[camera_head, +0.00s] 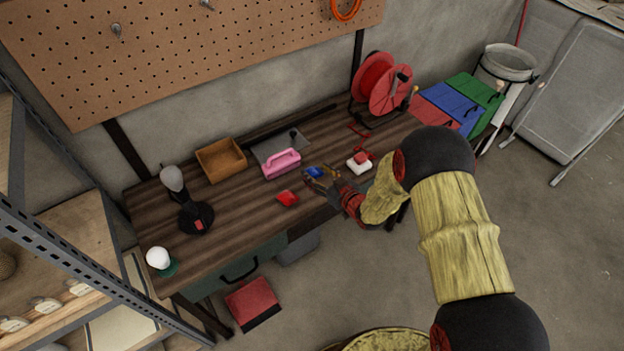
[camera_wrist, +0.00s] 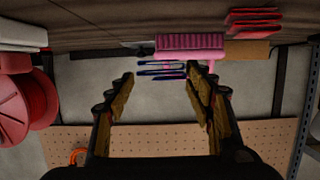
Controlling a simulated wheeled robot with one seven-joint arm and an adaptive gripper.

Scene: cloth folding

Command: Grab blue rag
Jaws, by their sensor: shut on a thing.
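The blue rag (camera_head: 314,172) shows as a small dark blue patch at my gripper, over the middle of the wooden workbench (camera_head: 245,212). In the wrist view the blue rag (camera_wrist: 160,69) appears as thin, folded dark blue layers between the fingertips. My gripper (camera_head: 325,177) is shut on it, with the fingers held apart by the cloth. In the wrist view my gripper (camera_wrist: 161,76) has one finger on each side of the rag. Part of the rag is hidden by the fingers in the head view.
A pink brush-like thing (camera_head: 281,164) stands behind my gripper. A folded red cloth (camera_head: 288,198) lies left of it, and a white thing (camera_head: 358,166) with red on top lies right. A wooden tray (camera_head: 220,160), a black lamp-like stand (camera_head: 195,218) and a red reel (camera_head: 390,90) also occupy the bench.

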